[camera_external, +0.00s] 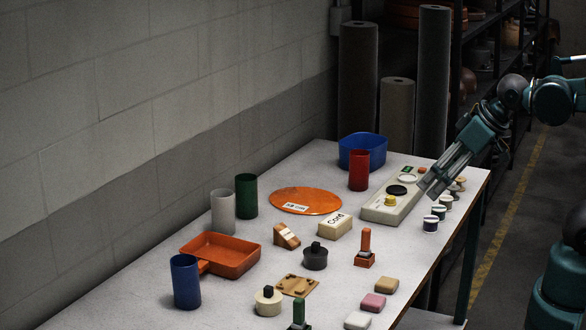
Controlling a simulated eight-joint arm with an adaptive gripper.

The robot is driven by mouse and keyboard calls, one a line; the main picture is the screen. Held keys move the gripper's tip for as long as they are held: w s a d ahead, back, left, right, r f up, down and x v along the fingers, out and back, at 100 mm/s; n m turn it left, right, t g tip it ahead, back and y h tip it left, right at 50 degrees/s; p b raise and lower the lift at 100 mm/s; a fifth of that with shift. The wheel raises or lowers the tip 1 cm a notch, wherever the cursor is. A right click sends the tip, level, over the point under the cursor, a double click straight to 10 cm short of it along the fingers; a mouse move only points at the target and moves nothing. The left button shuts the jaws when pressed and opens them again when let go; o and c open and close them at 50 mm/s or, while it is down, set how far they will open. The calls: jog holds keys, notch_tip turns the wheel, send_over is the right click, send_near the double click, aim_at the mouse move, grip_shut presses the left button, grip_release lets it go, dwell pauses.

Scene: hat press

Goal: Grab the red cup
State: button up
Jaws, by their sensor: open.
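The red cup (359,170) stands upright toward the far end of the table, in front of the blue bin (374,145) and left of the control panel (393,208). My gripper (428,190) is at the right, over the right end of the control panel, pointing down and left. It is open, with nothing seen between its fingers, and is apart from the red cup. The fingertips are small and dark in this view.
A green cup (246,196), a white cup (222,211) and a blue cup (185,281) stand on the left. An orange disc (305,200) lies left of the red cup. Several spools (431,224) line the right edge. An orange tray (221,254) sits at the left.

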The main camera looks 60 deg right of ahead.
jog(key=w+d+r+m+g+h+p, duration=0.1)
jog(key=w+d+r+m+p, duration=0.25)
jog(key=w+d, duration=0.45)
jog(key=m+g+h+p, duration=0.2)
jog(key=m+g+p, duration=0.1)
jog(key=m+p, duration=0.25)
send_near(359, 158)
jog(key=s+a+r, duration=0.1)
jog(key=s+a, duration=0.1)
jog(key=a, duration=0.4)
jog(key=shift+w+d+f+m+g+h+p, duration=0.2)
jog(key=shift+w+d+f+m+p, duration=0.45)
jog(key=shift+d+f, duration=1)
jog(key=shift+w+d+f+m+g+h+p, duration=0.2)
jog(key=shift+w+d+f+m, duration=0.55)
jog(key=shift+w+d+f, duration=0.85)
jog(key=shift+w+d+f+m+g+h+p, duration=0.1)
jog(key=shift+w+d+f+m+g+p, duration=0.4)
jog(key=shift+d+f, duration=1.2)
jog(key=shift+d+r+t, duration=0.3)
jog(key=shift+d, duration=0.05)
jog(key=shift+x, duration=1.2)
